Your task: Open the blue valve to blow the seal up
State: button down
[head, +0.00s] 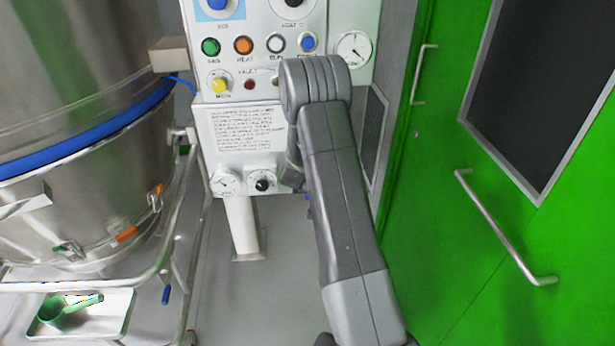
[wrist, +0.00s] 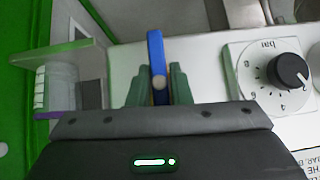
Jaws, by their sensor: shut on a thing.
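The blue valve's lever (wrist: 156,50) stands upright in the wrist view, with a pale round pivot low on it. My gripper (wrist: 159,88) is shut on this lever, one green finger on each side. In the head view my arm hides most of the gripper and the valve at the lower right of the white panel (head: 205,140). A small blue bit (head: 307,197) shows beside my arm there; I cannot tell whether it is the lever. A blue band (head: 95,125), perhaps the seal, runs around the steel vessel at the left.
A black pressure knob with a bar scale (wrist: 288,71) sits right of the lever; the same dial shows in the head view (head: 262,182). A gauge (head: 224,183) is beside it. Green doors (head: 440,215) with handles stand close on the right. A trolley rail (head: 190,240) is left.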

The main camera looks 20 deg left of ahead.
jog(key=p, duration=0.3)
jog(key=shift+r+p, duration=0.3)
jog(key=shift+r, duration=0.05)
jog(key=shift+f+h+p, duration=0.3)
jog(key=shift+f+p, duration=0.05)
jog(key=shift+p, duration=0.9)
jog(key=c, duration=1.3)
grip_release()
jog(key=shift+s, duration=0.1)
jog(key=v, duration=1.3)
jog(key=shift+s+d+r+b, duration=0.15)
jog(key=shift+s+r+b, duration=0.05)
jog(key=shift+s+b, duration=0.2)
jog(key=shift+w+f, duration=0.1)
jog(key=p+x, duration=0.1)
jog(key=x, duration=1.2)
jog(key=shift+w+f, duration=0.15)
jog(key=shift+w, duration=0.25)
